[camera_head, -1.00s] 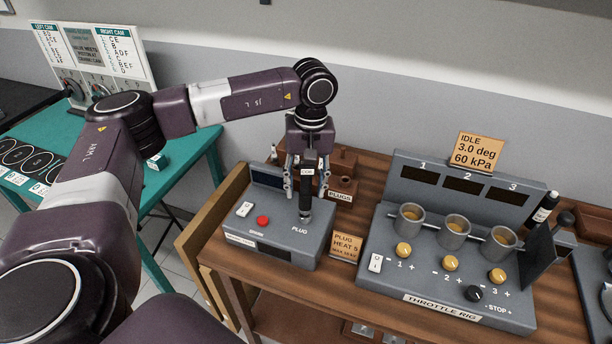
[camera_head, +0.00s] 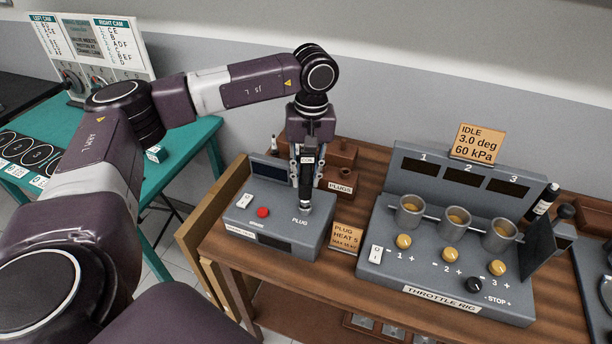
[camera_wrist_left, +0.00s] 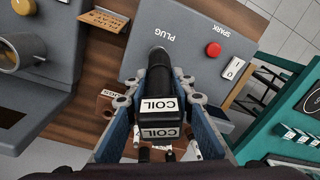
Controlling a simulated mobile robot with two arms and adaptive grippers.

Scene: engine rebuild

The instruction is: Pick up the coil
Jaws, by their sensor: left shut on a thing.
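The coil (camera_head: 306,182) is a black stick with a white label at its top. It stands about upright over the PLUG spot of the grey spark tester box (camera_head: 256,226). My left gripper (camera_head: 308,174) is shut on the coil near its labelled head. In the left wrist view the coil (camera_wrist_left: 158,80) sits between the two fingers of my left gripper (camera_wrist_left: 158,115), and its white labels read COIL. Its lower end is close to the box top; I cannot tell whether it touches. My right gripper is not in view.
A brown block labelled PLUGS (camera_head: 340,178) is behind the box. A small PLUG HEAT 5 sign (camera_head: 346,238) stands right of it. The throttle rig (camera_head: 450,262) with three cups fills the right side. A teal table (camera_head: 185,160) is at left.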

